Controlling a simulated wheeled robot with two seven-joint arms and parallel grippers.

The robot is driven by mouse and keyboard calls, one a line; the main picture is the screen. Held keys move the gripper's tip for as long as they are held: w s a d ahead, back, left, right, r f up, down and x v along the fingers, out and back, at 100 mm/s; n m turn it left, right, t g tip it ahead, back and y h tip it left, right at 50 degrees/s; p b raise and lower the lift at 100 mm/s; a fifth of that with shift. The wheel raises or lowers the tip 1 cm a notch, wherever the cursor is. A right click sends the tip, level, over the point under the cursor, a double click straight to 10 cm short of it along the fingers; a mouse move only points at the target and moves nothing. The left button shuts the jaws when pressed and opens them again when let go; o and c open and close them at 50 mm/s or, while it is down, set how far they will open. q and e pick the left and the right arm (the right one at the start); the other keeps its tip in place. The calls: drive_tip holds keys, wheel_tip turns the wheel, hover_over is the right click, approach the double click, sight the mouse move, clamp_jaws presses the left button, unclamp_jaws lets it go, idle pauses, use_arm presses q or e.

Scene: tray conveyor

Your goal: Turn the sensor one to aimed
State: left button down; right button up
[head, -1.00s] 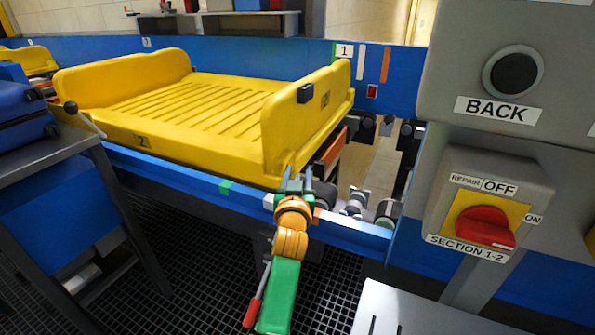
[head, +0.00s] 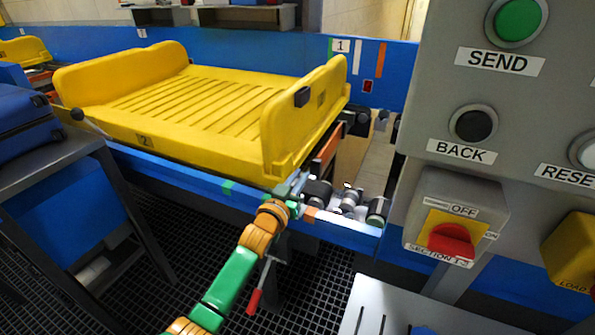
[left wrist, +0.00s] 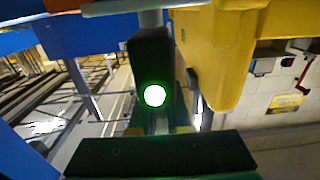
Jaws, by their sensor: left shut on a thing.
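Sensor one shows in the left wrist view as a dark upright housing (left wrist: 149,62) with a lit round green light (left wrist: 154,95) on its face. My left gripper (head: 293,186) is at the near rail of the conveyor, by the near right corner of the yellow tray (head: 215,160). It is shut on the sensor, which is mostly hidden behind the gripper in the head view. In the left wrist view the dark gripper body spans the bottom, with the sensor straight ahead. I cannot read the sensor's exact aim. My right gripper is not in view.
A red-handled lever (head: 255,300) hangs below the rail beside my left arm. A grey control panel (head: 425,95) with SEND and BACK buttons and a red rotary switch (head: 452,241) stands at right. Rollers (head: 348,200) lie right of the tray. A blue case (head: 22,115) sits at left.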

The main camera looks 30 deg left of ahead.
use_arm(q)
drive_tip(key=c, duration=1.2)
unclamp_jaws()
drive_tip(key=o, duration=0.3)
drive_tip(key=shift+w+f, duration=0.1)
drive_tip(key=shift+f, duration=0.05)
drive_tip(key=s, duration=0.7)
drive_tip(key=shift+d+p, duration=0.2)
drive_tip(key=shift+p, duration=0.15)
